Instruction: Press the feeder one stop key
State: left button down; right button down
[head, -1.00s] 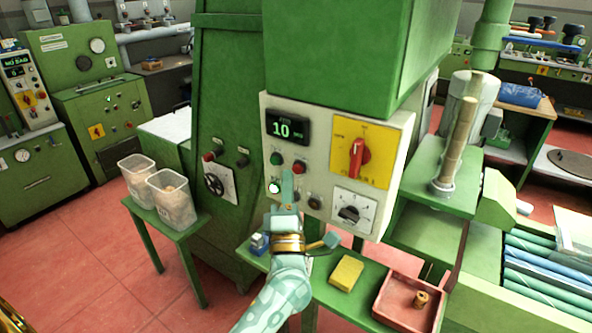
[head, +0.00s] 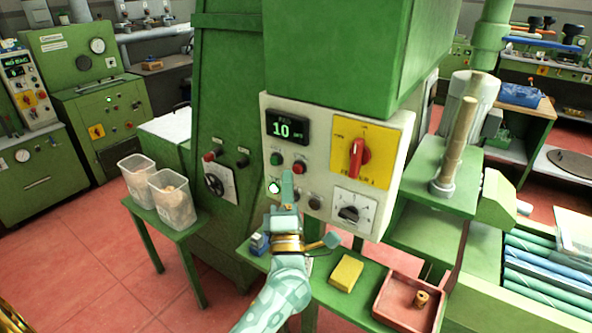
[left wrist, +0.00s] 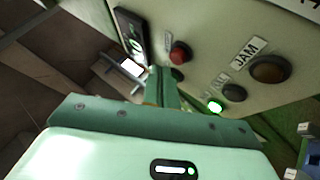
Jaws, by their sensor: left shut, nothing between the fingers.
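The feeder's pale control panel (head: 322,158) faces me, with a display reading 10. A red key (head: 299,166) is right of a green key (head: 277,158) below that display. The red key also shows in the left wrist view (left wrist: 180,53). I cannot read a label for it. My left gripper (head: 287,174) is shut and empty, its tips in front of the panel, just below and between these two keys. In the left wrist view the fingers (left wrist: 160,78) partly cover a dark key beside the red one. I cannot tell whether they touch the panel. My right gripper is not in view.
Near the tips are a lit lamp (head: 274,187), a black button (head: 298,194) and a JAM lamp (left wrist: 268,70). A yellow plate with a red rotary switch (head: 357,158) is at right. Below stand a yellow block (head: 346,273) and a red tray (head: 385,313) with a cork.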

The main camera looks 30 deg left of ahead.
pick_arm(q)
jog(key=shift+w, duration=0.1)
dwell(0.5)
jog(key=shift+w, duration=0.35)
jog(key=shift+w, duration=0.4)
dwell(0.6)
jog(key=shift+s, duration=0.1)
jog(key=shift+s+p, duration=0.45)
jog(key=shift+s, duration=0.35)
jog(key=s+p, duration=0.1)
jog(key=s, duration=0.1)
jog(key=s+p, duration=0.1)
jog(key=s, duration=0.2)
jog(key=shift+a, duration=0.2)
